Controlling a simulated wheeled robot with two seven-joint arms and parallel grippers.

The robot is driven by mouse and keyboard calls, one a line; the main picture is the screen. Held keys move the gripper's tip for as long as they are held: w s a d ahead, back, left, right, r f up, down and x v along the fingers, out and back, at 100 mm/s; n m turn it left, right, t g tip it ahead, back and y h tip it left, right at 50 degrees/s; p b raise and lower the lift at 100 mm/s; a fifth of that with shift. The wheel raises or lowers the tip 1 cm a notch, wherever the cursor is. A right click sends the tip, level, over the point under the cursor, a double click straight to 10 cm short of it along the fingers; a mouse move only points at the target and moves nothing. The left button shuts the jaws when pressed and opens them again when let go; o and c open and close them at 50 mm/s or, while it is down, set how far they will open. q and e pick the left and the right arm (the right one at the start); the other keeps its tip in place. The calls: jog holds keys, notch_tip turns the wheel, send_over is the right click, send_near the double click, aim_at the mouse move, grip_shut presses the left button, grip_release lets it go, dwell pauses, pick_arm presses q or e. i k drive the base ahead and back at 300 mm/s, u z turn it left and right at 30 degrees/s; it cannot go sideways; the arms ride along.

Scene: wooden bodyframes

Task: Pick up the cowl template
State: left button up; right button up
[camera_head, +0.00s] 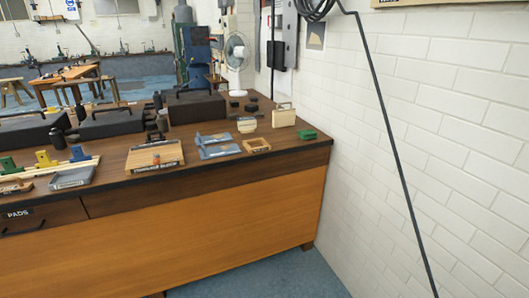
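I cannot tell for certain which piece is the cowl template. Candidates lie on the dark bench top (225,168) in the head view. A flat blue-grey piece (217,150) lies right of a shallow wooden tray (154,166), whose front label is too small to read surely. A small open wooden frame (257,146) is right of it. A cream block with a handle (283,117) stands farther back on the right, with a rounded cream piece (246,126) to its left. Neither of my grippers is in view.
A green block (308,134) sits near the bench's right corner. A grey tray (71,178) and coloured clamps (44,158) are at the left. Black blocks (197,108) stand behind. A white brick wall (430,130) bounds the right; blue floor (275,275) is clear in front.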

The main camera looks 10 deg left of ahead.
aim_at(225, 137)
jog(key=z, duration=0.2)
jog(key=i, duration=1.2)
jog(key=u, duration=1.2)
jog(key=i, duration=0.25)
jog(key=u, duration=0.05)
